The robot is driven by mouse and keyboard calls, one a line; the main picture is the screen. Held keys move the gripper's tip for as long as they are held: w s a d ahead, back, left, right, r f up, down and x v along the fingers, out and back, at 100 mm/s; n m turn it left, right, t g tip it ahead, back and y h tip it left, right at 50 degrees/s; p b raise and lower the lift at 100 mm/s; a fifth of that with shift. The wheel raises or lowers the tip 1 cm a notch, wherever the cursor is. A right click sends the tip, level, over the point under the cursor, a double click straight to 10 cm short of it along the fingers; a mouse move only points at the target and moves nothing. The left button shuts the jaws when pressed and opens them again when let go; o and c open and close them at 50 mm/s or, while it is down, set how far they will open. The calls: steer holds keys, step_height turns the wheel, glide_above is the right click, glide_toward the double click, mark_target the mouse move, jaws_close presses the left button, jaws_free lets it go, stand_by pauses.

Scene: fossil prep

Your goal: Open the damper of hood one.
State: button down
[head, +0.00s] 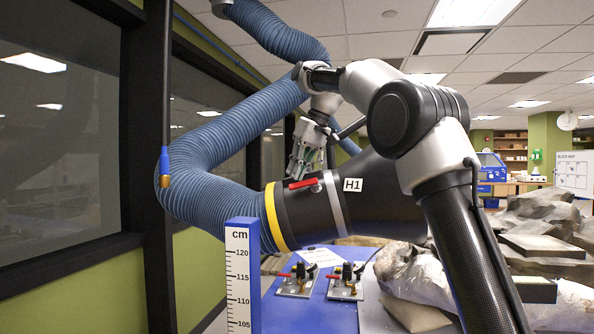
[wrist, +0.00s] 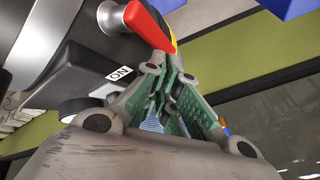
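Hood one (head: 375,200) is a black cone marked H1, with a yellow band, at the end of a blue hose. Its damper handle (head: 302,183) is a red lever on a round pivot, lying roughly along the duct towards the yellow band. My gripper (head: 304,165) is just above the lever, fingers pointing down. In the wrist view the red lever (wrist: 148,24) passes beyond the fingertips of my gripper (wrist: 162,68). The green-padded fingers stand apart with nothing between them. Whether a fingertip touches the lever cannot be told.
A blue ribbed hose (head: 205,135) curves around at left. A blue centimetre ruler (head: 241,275) stands in front. Two clamp-like fixtures (head: 296,280) sit on the blue table (head: 300,315) below. A dark window wall (head: 60,130) is left; rocks (head: 550,215) lie right.

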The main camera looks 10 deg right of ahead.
mark_target(307, 180)
steer(key=v, duration=0.7)
steer(key=shift+s+r, duration=0.1)
steer(key=shift+r, duration=0.1)
steer(key=shift+d, duration=0.1)
stand_by(0.3)
